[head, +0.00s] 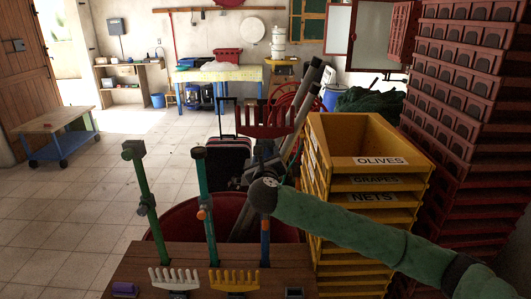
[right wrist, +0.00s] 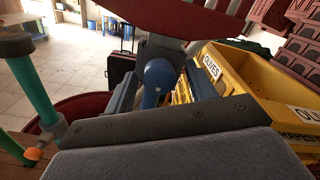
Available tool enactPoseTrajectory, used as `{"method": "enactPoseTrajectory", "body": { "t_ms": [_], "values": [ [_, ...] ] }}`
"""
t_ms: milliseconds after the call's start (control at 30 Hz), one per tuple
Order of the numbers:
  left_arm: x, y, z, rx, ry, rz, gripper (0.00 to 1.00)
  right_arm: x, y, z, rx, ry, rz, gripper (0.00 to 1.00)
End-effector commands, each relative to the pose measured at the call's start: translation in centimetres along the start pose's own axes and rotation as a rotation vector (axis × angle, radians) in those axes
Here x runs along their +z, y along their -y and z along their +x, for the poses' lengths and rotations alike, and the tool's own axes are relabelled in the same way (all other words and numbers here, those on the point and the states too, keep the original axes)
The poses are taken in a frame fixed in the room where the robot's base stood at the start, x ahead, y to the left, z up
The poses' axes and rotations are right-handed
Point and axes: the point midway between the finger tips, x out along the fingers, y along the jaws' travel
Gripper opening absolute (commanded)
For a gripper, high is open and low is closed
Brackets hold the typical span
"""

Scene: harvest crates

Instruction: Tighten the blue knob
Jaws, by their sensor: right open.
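My right gripper (head: 252,176) is at the upper part of the blue pole (head: 265,240), just below a red comb head (head: 265,121). In the right wrist view, a rounded blue piece (right wrist: 160,76), which looks like the blue knob, lies between the open gripper's two grey fingers (right wrist: 163,92). I cannot tell whether either finger touches it. In the head view the gripper and wrist hide this piece. My left gripper is in neither view.
A green pole (head: 143,185) and a teal pole (head: 208,230) with an orange knob stand left of the blue one at the wooden bench (head: 130,262). White (head: 175,278) and yellow (head: 233,280) combs are at the front. Yellow crates (head: 322,150) stand close on the right.

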Motion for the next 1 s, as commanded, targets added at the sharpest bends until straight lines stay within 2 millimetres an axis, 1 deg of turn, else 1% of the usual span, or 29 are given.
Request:
{"method": "enactPoseTrajectory", "body": {
  "t_ms": [133,400,467,500,633,667,867,1000],
  "values": [
    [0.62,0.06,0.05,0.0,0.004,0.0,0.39,0.02,-0.01,0.69,0.0,0.0,0.0,0.55],
    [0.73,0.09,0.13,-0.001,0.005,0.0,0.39,-0.04,-0.04,0.8,0.0,0.0,0.0,0.55],
    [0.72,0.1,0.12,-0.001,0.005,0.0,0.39,-0.03,-0.03,0.8,0.0,0.0,0.0,0.46],
    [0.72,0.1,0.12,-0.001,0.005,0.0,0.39,-0.03,-0.03,0.79,0.0,0.0,0.0,0.38],
    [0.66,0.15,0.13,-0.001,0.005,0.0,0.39,-0.03,-0.03,0.79,0.0,0.0,0.0,0.12],
    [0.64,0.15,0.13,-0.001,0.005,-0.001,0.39,-0.02,-0.03,0.79,0.0,0.0,0.0,0.11],
    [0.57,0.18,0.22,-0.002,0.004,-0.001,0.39,-0.06,-0.05,0.78,0.0,0.0,0.012,0.11],
    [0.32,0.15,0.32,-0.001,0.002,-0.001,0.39,-0.08,-0.1,0.78,0.001,0.0,0.052,0.11]
  ]
}}
